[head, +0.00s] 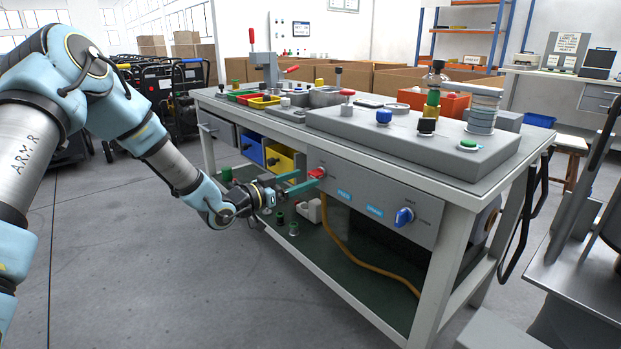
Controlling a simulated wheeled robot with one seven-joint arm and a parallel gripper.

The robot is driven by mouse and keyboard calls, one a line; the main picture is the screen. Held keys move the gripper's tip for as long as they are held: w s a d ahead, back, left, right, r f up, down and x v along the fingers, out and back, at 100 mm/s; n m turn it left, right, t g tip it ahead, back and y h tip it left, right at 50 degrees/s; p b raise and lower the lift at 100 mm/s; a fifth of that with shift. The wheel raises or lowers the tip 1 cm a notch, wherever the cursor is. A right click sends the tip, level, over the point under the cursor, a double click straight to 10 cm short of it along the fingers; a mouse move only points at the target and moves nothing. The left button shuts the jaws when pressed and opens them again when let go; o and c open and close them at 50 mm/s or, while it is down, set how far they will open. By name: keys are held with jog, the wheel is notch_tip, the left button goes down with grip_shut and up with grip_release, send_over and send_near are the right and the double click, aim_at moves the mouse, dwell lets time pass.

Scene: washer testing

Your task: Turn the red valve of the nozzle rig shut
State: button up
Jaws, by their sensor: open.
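The red valve (317,172) is a small red handle on the grey front panel (352,197) of the workbench, towards the panel's left end. My gripper (308,182) reaches in from the left with its two greenish fingers open. Its fingertips are at the red valve, one a little above and one a little below it. I cannot tell whether they touch it. Part of the valve is hidden by the fingers.
A blue knob (404,216) sits on the same panel, to the right of two blue labels. An orange hose (345,250) hangs below the panel. The bench top (330,140) carries a nozzle rig and bins. Open floor (200,290) lies in front.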

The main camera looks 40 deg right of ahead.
aim_at(311, 176)
jog(key=shift+d, duration=1.7)
grip_shut()
